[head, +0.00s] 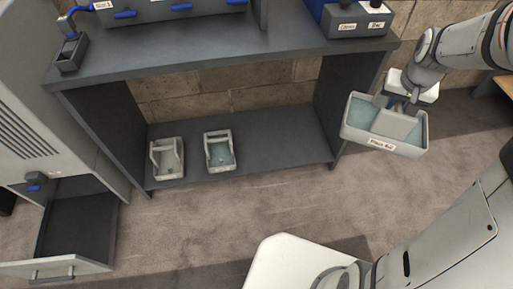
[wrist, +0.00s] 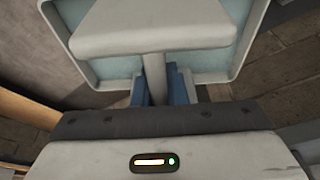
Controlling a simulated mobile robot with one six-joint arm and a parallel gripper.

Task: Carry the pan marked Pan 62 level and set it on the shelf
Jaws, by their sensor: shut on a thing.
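The pan (head: 418,150) is a light grey tray with pale blue inside, a broad grey handle and a front label reading Pan 62. It hangs in the air at the right of the head view, and its rim also shows in the wrist view (wrist: 70,62). My gripper (head: 410,96) is shut on the handle's narrow part; its blue fingers show in the wrist view (wrist: 158,84). The pan looks roughly level, though the slanted view leaves this unsure. The dark grey shelf (head: 275,145) is low in the rack, left of the pan.
Two smaller grey trays, one left (head: 166,173) and one right (head: 220,165), stand on the shelf's left part; its right part is clear. The rack's right upright (head: 345,100) stands between shelf and pan. An open drawer (head: 75,225) juts out at left. Boxes (head: 355,22) stand on top.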

